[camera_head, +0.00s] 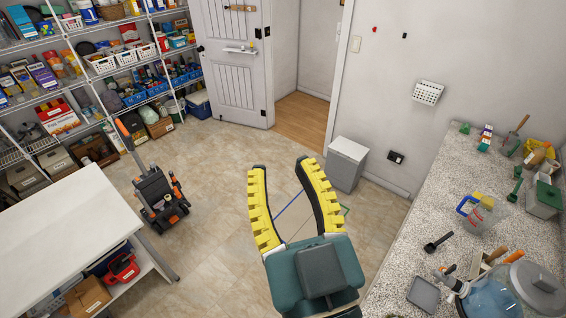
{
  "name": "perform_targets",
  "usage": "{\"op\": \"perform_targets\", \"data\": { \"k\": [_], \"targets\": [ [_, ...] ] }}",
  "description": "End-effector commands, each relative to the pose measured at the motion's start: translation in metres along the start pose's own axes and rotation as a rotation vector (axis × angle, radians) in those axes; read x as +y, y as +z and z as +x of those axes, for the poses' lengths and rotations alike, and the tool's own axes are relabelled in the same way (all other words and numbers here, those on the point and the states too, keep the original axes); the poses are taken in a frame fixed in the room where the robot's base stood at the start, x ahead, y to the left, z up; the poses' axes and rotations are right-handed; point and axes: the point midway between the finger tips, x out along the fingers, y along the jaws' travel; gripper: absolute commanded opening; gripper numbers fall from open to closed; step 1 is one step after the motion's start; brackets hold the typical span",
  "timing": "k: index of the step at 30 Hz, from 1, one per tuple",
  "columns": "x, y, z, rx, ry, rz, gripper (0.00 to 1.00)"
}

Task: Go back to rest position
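My gripper (288,190) is in the lower middle of the view, held above the tiled floor. Its two long, yellow-padded fingers point away toward the door and stand apart. I see nothing between them except floor with thin blue and green lines. Its teal body with a grey block on top is at the bottom of the frame.
A speckled counter (409,263) with clutter runs along the right. A white table (62,235) is at the left, and a black-and-orange wheeled machine (158,192) stands beside it. A grey bin (346,163) stands by the wall. Full shelves (82,35) line the upper left. Floor between is open.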

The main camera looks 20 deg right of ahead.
Motion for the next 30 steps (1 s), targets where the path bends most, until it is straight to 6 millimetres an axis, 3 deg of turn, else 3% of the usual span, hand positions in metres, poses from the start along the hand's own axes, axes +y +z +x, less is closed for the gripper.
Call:
{"op": "perform_targets", "data": {
  "k": [1, 3, 13, 22, 30],
  "targets": [
    [-0.011, -0.018, -0.001, 0.053, -0.022, 0.010, 0.36],
    [-0.017, -0.032, -0.003, 0.091, -0.035, 0.018, 0.36],
    [-0.017, -0.036, -0.003, 0.098, -0.036, 0.019, 0.36],
    [-0.015, -0.121, 0.021, 0.097, -0.035, 0.035, 0.36],
    [-0.015, -0.115, 0.019, 0.094, -0.035, 0.037, 0.36]
  ]
}}
